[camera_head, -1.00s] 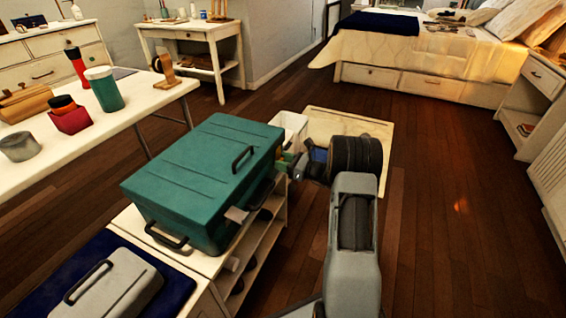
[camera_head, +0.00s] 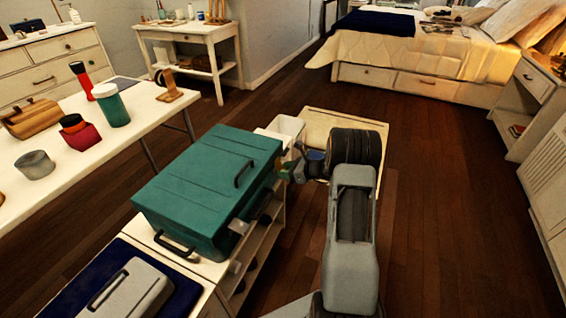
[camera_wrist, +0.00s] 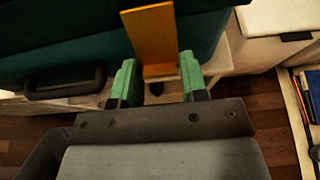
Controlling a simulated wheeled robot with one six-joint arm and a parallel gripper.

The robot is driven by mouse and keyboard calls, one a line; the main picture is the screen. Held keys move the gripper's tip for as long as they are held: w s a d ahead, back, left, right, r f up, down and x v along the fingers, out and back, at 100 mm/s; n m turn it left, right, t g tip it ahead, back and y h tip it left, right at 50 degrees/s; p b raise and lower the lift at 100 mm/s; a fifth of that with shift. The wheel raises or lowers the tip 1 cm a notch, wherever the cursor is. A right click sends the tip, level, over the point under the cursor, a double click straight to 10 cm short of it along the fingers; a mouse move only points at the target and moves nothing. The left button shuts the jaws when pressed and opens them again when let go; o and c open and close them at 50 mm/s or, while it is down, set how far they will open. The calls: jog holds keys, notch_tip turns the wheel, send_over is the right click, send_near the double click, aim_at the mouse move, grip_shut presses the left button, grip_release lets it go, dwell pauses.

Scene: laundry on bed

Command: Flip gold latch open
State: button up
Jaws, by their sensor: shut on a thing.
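A teal box (camera_head: 205,185) with a lid stands on a white shelf unit, with black handles on its lid and end. In the wrist view the gold latch (camera_wrist: 152,40) is a flat orange-gold plate against the dark teal box (camera_wrist: 75,62). My gripper (camera_wrist: 157,80) has its green fingers on either side of the latch's lower part and is shut on it. In the head view my gripper (camera_head: 291,172) is at the box's right side, where the gold latch is too small to make out. A grey latch (camera_head: 239,226) shows nearer on the same side.
The white shelf unit (camera_head: 262,248) has open shelves below the box. A white bin (camera_head: 287,128) stands just behind my gripper. A grey case (camera_head: 127,294) lies on a dark blue cloth at front left. Wooden floor (camera_head: 440,220) is clear to the right.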

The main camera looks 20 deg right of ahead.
jog(key=p, duration=0.1)
jog(key=r+g+h+p, duration=0.1)
jog(key=p, duration=0.1)
jog(key=r+g+h+p, duration=0.1)
jog(key=p, duration=0.1)
jog(key=shift+s+d+r, duration=0.2)
jog(key=shift+s+d, duration=0.05)
jog(key=shift+s, duration=0.1)
jog(key=r+g+h+p, duration=0.1)
jog(key=g+p, duration=0.1)
jog(key=p, duration=0.4)
jog(key=r+g+h+p, duration=0.1)
jog(key=g+h+p, duration=0.1)
jog(key=p, duration=0.4)
jog(key=r+g+h+p, duration=0.1)
jog(key=g+h+p, duration=0.1)
jog(key=p, duration=0.5)
jog(key=shift+s+d, duration=0.25)
jog(key=shift+g+h+p, duration=0.3)
jog(key=shift+h, duration=0.1)
jog(key=o, duration=0.8)
